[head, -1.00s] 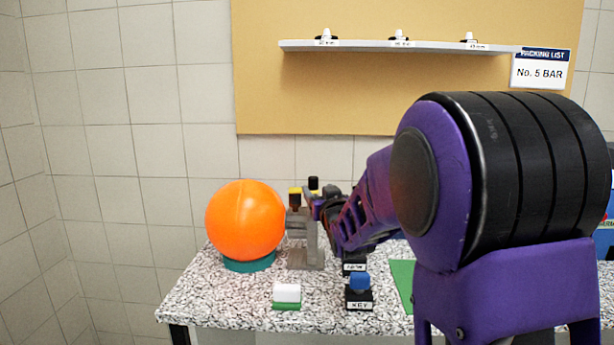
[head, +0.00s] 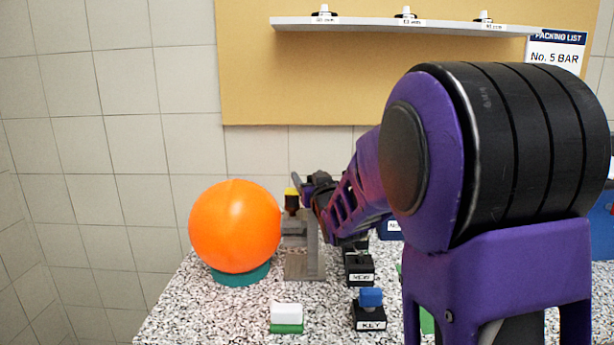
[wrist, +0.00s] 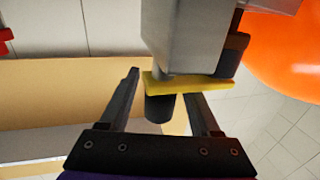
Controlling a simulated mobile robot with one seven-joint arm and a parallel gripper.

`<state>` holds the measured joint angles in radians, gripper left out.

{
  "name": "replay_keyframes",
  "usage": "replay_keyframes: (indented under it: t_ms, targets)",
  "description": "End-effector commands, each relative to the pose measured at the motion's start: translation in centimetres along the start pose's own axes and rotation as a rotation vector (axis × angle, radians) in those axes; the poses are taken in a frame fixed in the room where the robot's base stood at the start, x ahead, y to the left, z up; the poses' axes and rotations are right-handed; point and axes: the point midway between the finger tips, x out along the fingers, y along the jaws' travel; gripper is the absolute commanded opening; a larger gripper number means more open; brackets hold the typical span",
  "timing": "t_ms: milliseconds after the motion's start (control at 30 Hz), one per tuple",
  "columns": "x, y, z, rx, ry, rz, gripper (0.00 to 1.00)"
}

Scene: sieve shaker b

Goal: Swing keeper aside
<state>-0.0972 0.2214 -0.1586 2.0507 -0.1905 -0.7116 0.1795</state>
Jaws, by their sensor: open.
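The keeper appears to be the yellow flat piece (head: 291,191) at the top of a grey metal stand (head: 303,265). In the wrist view the yellow piece (wrist: 190,84) lies across the end of a grey block (wrist: 185,35), with a black round knob (wrist: 160,108) projecting from it. My gripper (wrist: 162,86) is open, with one finger on each side of the knob. The knob sits between the fingers; I cannot tell whether either finger touches it. In the head view my gripper (head: 308,188) is at the stand's top, partly hidden by my arm.
A large orange ball (head: 235,226) on a teal ring (head: 241,276) stands close left of the stand. A white-and-green block (head: 286,317) and a black KEY block with a blue top (head: 369,309) are in front. A shelf (head: 400,26) hangs behind.

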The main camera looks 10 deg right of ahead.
Motion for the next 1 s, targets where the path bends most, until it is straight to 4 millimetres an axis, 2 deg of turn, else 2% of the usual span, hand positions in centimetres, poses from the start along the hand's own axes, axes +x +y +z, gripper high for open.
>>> replay_keyframes:
  t_ms: [167, 533, 1000]
  targets:
    - [-0.01, 0.01, -0.01, 0.000, 0.000, 0.000, 0.64]
    - [0.00, 0.02, -0.02, 0.000, 0.000, 0.000, 0.00]
    - [0.00, 0.04, -0.14, -0.001, 0.002, -0.045, 0.00]
